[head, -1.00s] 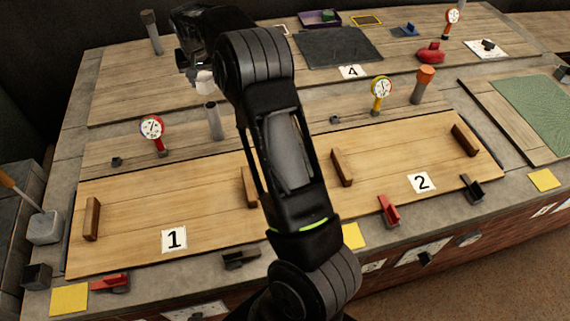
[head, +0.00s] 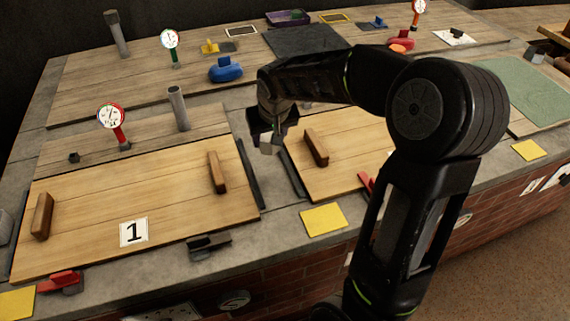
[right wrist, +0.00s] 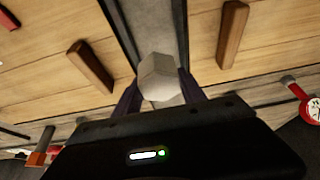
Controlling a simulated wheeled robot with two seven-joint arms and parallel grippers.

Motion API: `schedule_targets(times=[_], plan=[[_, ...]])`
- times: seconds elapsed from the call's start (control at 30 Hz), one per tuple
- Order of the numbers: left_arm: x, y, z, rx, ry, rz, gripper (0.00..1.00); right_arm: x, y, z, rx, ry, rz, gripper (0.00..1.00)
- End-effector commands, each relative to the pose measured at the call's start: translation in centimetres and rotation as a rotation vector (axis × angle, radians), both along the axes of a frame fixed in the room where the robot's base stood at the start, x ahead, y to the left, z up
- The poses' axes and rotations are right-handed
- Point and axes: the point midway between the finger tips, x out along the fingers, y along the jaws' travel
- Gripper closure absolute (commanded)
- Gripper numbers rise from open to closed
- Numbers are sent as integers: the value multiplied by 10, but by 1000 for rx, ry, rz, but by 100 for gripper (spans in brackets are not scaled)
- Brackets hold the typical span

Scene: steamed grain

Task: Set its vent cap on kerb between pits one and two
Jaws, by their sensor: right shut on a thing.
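A pale grey, faceted vent cap (right wrist: 160,78) is between the fingers of my right gripper (right wrist: 158,95) in the right wrist view. In the head view the cap (head: 267,144) hangs under my right gripper (head: 272,125), which is shut on it. It is over the far part of the grey kerb (head: 272,190) between pit one's wooden lid (head: 110,200) and pit two's lid (head: 340,175). The kerb (right wrist: 146,25) runs behind the cap in the wrist view. I cannot tell whether the cap touches it. Pit one's vent pipe (head: 179,108) stands uncapped. My left gripper is not in view.
Wooden handles stand on both lids, one (head: 216,172) left of the kerb and one (head: 316,148) right of it. Dark strips edge the kerb. A red gauge (head: 112,118) stands behind pit one. A yellow pad (head: 323,220) lies at the kerb's front.

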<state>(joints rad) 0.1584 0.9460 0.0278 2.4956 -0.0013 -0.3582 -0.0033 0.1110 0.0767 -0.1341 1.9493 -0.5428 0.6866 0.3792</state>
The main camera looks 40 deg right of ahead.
Motion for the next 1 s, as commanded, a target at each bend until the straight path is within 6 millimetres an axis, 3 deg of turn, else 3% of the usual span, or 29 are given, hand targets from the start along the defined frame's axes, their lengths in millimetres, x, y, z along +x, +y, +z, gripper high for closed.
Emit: schedule_targets(times=[0.37, 0.73, 1.0], plan=[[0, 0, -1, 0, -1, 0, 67, 1, -1, -3, 0, 1, 4, 91], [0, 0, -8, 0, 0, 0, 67, 1, -1, -60, 0, 4, 4, 91], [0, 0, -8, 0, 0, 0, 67, 1, -2, -63, -1, 0, 3, 91]])
